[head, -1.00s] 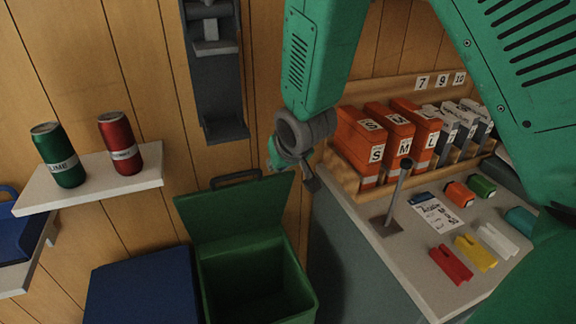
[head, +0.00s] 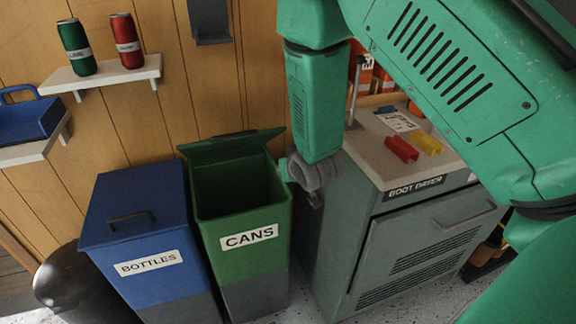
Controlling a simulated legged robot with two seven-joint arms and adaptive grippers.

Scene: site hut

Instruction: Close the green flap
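The green flap (head: 230,147) is the hinged lid of the green bin labelled CANS (head: 245,225). It stands raised at the back of the bin, and the bin's mouth is open. A dark handle shows along the flap's far edge. My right arm comes in from the right, and its gripper (head: 305,180) hangs just right of the bin's upper right edge, beside the boot dryer cabinet. Its fingers are small and partly hidden, so I cannot tell whether they are open or touching the bin. My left gripper is not in view.
A blue bin labelled BOTTLES (head: 150,230), lid down, stands left of the green bin. The boot dryer cabinet (head: 410,235) stands at right, with red (head: 401,148) and yellow (head: 428,143) pieces on top. A wall shelf (head: 105,78) holds a green can (head: 76,48) and a red can (head: 126,41).

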